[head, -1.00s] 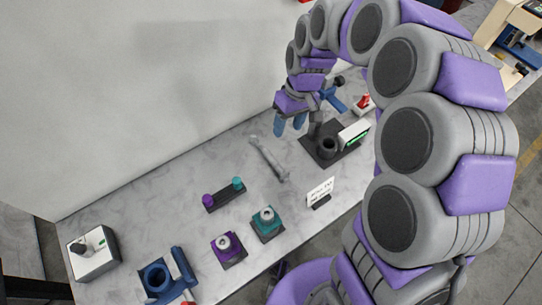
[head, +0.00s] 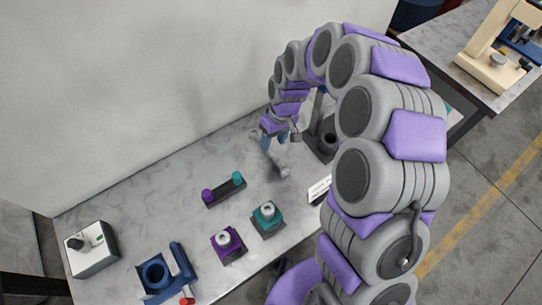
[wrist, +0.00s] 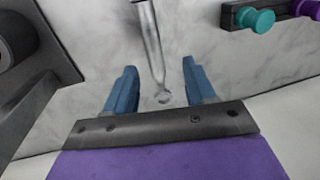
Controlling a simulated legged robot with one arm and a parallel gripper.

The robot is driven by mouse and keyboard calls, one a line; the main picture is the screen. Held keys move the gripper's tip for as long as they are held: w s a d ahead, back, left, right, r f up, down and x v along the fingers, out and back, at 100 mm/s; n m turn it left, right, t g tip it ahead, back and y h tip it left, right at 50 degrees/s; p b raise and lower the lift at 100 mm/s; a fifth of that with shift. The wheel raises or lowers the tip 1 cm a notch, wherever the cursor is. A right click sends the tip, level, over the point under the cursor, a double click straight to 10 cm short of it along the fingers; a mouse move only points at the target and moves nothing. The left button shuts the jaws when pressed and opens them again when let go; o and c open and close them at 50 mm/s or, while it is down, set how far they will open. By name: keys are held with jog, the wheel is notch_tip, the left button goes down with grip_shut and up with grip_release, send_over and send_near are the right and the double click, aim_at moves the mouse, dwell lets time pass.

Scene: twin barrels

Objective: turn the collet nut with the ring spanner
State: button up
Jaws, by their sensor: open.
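The grey ring spanner (head: 281,168) lies on the marble-patterned bench, partly hidden by my gripper in the head view. My gripper (head: 268,143) is above its far end. In the wrist view my two blue fingers (wrist: 159,68) are spread apart, with the spanner's shaft (wrist: 151,40) running between them and its end near the palm. I cannot tell the height between fingers and spanner. Two grey nut-like tops stand at the front: one on a purple block (head: 226,241), one on a teal block (head: 267,217). Which is the collet nut is not clear.
A dark rack (head: 222,191) with a purple and a teal knob lies left of the spanner. A blue fixture (head: 155,275) and a switch box (head: 92,249) stand at the left. A dark fixture with a cylinder (head: 328,140) stands at the right. A wall backs the bench.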

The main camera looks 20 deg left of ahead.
aim_at(273, 152)
jog(key=shift+s+d+f, duration=0.1)
jog(key=shift+d+f, duration=0.1)
jog(key=shift+f, duration=0.25)
jog(key=shift+s+d+f, duration=0.1)
jog(key=shift+d+f, duration=0.1)
jog(key=shift+f, duration=0.2)
notch_tip(273, 152, down, 4)
jog(key=shift+a+r+b, duration=0.15)
jog(key=shift+r+b, duration=0.05)
jog(key=shift+b, duration=0.65)
jog(key=shift+s+a+f, duration=0.1)
jog(key=shift+a+f, duration=0.2)
jog(key=shift+f, duration=0.1)
jog(key=shift+d+r, duration=0.1)
jog(key=shift+d, duration=0.2)
jog(key=c, duration=0.5)
jog(key=shift+a, duration=0.15)
grip_shut()
